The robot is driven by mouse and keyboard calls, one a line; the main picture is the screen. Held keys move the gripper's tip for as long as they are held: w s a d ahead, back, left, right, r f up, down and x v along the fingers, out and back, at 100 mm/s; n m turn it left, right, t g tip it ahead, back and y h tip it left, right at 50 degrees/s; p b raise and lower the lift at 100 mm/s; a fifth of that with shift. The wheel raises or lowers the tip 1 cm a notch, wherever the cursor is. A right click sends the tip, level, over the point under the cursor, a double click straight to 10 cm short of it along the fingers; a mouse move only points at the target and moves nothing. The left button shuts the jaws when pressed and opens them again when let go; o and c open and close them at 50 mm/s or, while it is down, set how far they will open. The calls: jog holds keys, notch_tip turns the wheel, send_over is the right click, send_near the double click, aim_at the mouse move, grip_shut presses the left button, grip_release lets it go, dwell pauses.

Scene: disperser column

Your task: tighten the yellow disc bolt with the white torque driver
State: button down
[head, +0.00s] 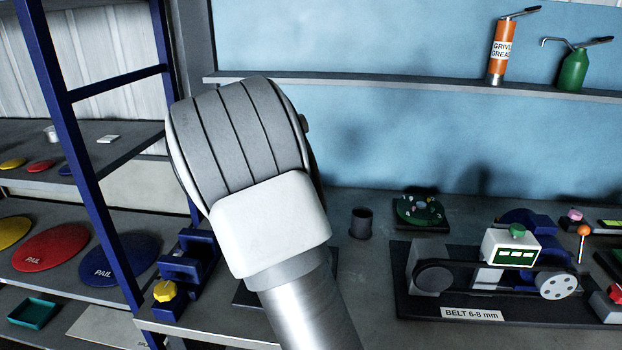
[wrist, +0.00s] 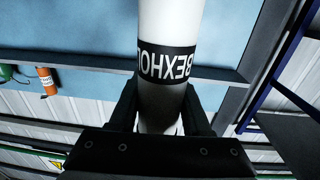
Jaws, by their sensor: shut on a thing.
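In the wrist view my gripper (wrist: 160,100) is shut around a thick white cylinder with a black lettered band, which looks like the white torque driver (wrist: 170,22). Its tip is out of frame. In the head view my forearm hides the gripper and the driver. A green disc (head: 406,213) with several small coloured bolts and white marks lies on a dark plate on the bench, right of my arm. Which of its bolts is yellow is too small to tell. A larger yellow hexagonal knob (head: 164,291) sits on a blue clamp at lower left.
A dark cup (head: 361,223) stands left of the disc. A belt rig (head: 471,314) with a white box fills the bench at right. A blue rack post (head: 88,175) rises at left. A shelf (head: 400,84) with an orange grease can (head: 499,52) runs along the back wall.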

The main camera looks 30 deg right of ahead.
jog(key=d+g+h, duration=0.1)
jog(key=d+m+h+b, duration=0.1)
jog(key=s+d+m+g, duration=0.1)
jog(key=shift+d+r+g+h+b, duration=0.3)
jog(key=shift+d+r+h+b, duration=0.05)
jog(key=shift+d+h+b, duration=0.05)
notch_tip(320, 180, down, 6)
jog(key=b, duration=0.4)
jog(key=shift+r+b, duration=0.15)
jog(key=shift+b, duration=0.15)
jog(key=shift+a+f+b, duration=0.1)
jog(key=shift+f+b, duration=0.4)
jog(key=shift+f, duration=0.65)
dwell(2.9)
jog(key=shift+r, duration=0.1)
notch_tip(320, 180, up, 5)
jog(key=p, duration=0.4)
jog(key=shift+r, duration=0.1)
dwell(0.4)
dwell(0.5)
